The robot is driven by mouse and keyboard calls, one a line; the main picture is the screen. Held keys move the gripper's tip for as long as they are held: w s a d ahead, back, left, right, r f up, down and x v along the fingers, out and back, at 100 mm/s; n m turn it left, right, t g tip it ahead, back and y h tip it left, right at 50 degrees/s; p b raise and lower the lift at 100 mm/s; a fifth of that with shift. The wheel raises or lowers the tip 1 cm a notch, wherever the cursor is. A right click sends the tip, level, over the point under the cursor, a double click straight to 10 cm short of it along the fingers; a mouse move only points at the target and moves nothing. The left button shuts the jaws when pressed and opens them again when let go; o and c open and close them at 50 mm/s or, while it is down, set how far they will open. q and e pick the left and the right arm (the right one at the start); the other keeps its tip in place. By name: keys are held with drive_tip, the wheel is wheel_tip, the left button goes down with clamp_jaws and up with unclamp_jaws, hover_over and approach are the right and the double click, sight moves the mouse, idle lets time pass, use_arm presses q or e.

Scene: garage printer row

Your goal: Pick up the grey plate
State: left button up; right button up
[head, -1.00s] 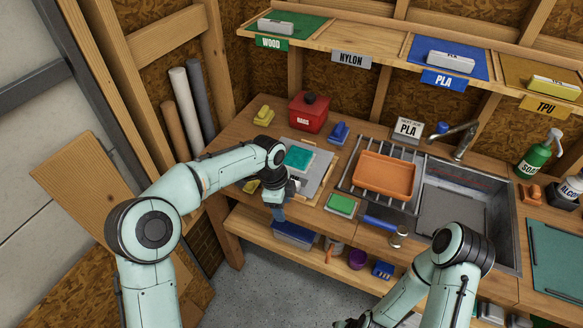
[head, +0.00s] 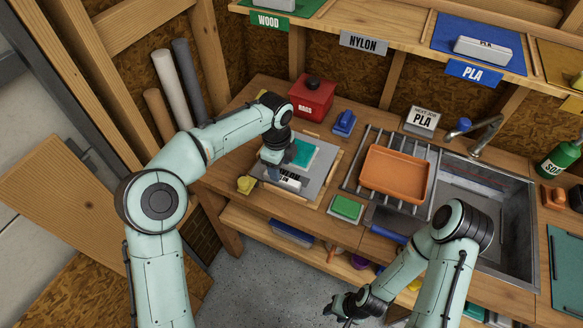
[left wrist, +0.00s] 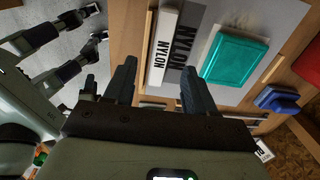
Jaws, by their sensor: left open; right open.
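The grey plate (head: 315,181) lies flat on a wooden board on the workbench. A teal square piece (head: 303,152) sits on it, and a white block marked NYLON (head: 289,183) is at its front edge. In the left wrist view the grey plate (left wrist: 281,15) fills the upper right, with the teal piece (left wrist: 235,58) and white block (left wrist: 163,47). My left gripper (head: 282,162) is above the plate's left side, fingers apart and empty; both fingers show in the left wrist view (left wrist: 160,88). My right gripper (head: 343,308) is low in front of the bench, away from the plate.
A red box (head: 312,100) and a blue clamp-like item (head: 344,123) stand behind the plate. A yellow item (head: 246,185) is at its left. A green sponge-like block (head: 346,208) and an orange tray (head: 394,177) on a rack beside the sink are to the right.

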use_arm(q)
drive_tip(key=f, duration=0.5)
drive_tip(key=shift+w+f, duration=0.2)
drive_tip(key=shift+f, duration=0.2)
drive_tip(key=shift+r, duration=0.1)
clamp_jaws()
